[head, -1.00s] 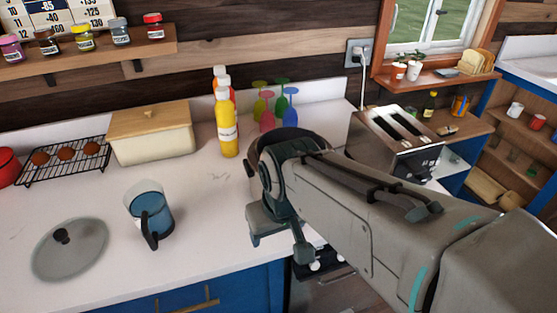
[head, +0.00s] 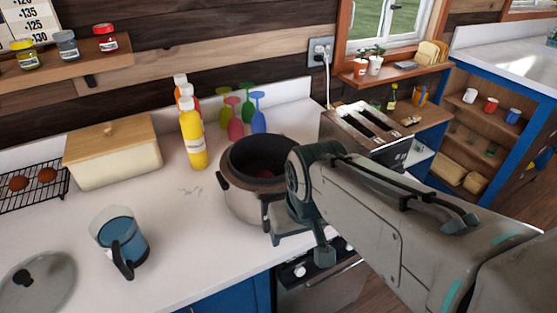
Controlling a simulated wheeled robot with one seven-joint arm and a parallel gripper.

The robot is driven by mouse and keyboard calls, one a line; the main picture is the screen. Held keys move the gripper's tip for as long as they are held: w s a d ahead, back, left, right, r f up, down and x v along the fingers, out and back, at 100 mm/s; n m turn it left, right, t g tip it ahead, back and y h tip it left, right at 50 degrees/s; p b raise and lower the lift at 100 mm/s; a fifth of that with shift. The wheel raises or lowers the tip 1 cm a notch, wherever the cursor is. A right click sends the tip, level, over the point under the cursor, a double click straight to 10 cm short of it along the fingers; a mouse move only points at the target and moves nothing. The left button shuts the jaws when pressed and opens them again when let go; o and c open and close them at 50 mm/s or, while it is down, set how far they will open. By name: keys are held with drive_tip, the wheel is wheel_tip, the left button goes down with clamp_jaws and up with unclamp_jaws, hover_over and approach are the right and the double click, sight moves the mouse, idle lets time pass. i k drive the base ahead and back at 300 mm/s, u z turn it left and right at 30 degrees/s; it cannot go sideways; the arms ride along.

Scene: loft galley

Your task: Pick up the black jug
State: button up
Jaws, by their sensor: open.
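The jug (head: 120,238) stands upright on the white counter at the left in the head view. Its body looks clear and bluish, and its black handle faces the front right. My gripper (head: 303,246) is open and empty, well to the right of the jug, beside the pot at the counter's front edge. My arm partly hides the gripper, and a wide stretch of counter lies between it and the jug.
A steel pot (head: 240,203) with a dark inside stands between my gripper and the jug. A grey lid (head: 45,285) lies left of the jug. Behind are a bread box (head: 112,160), a yellow bottle (head: 193,138), coloured glasses (head: 235,124) and a toaster (head: 365,132).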

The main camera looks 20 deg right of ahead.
sight(116, 231)
drive_tip(key=u, duration=2.15)
drive_tip(key=k, duration=0.25)
drive_tip(key=z, duration=0.05)
